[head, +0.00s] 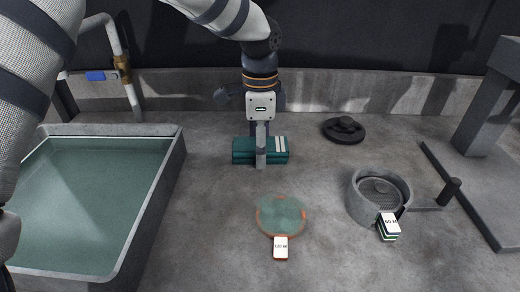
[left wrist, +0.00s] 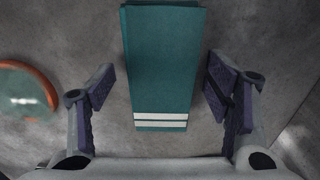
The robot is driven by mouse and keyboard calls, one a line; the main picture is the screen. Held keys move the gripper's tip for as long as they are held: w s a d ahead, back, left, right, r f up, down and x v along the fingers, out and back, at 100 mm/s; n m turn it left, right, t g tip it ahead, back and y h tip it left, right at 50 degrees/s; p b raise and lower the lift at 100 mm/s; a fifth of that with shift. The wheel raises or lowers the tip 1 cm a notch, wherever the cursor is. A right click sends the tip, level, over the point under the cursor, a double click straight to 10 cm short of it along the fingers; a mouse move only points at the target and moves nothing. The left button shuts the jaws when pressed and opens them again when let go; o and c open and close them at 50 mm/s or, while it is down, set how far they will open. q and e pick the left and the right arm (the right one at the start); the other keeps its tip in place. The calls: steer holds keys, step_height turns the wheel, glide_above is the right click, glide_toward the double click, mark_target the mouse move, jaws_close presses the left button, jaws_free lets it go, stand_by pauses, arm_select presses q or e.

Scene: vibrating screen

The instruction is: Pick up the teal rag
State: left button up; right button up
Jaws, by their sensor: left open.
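The teal rag (head: 240,152) lies folded on the concrete floor in the middle of the head view, with white stripes near its right end. My left gripper (head: 261,160) is over it from above, and a finger hides part of the rag. In the left wrist view the rag (left wrist: 163,65) lies lengthwise between the two fingers of my left gripper (left wrist: 163,92). The fingers are open, with a gap on each side of the rag near its striped end. My right gripper is not in view.
A water-filled basin (head: 172,170) stands at the left. An orange-rimmed sieve (head: 281,214) lies in front of the rag. A round grey pan (head: 375,197) with a labelled block (head: 389,225) is at the right. A dark disc (head: 344,130) lies behind right.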

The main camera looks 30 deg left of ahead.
arm_select(q)
steer(key=c, duration=1.2)
steer(key=shift+c, duration=0.2)
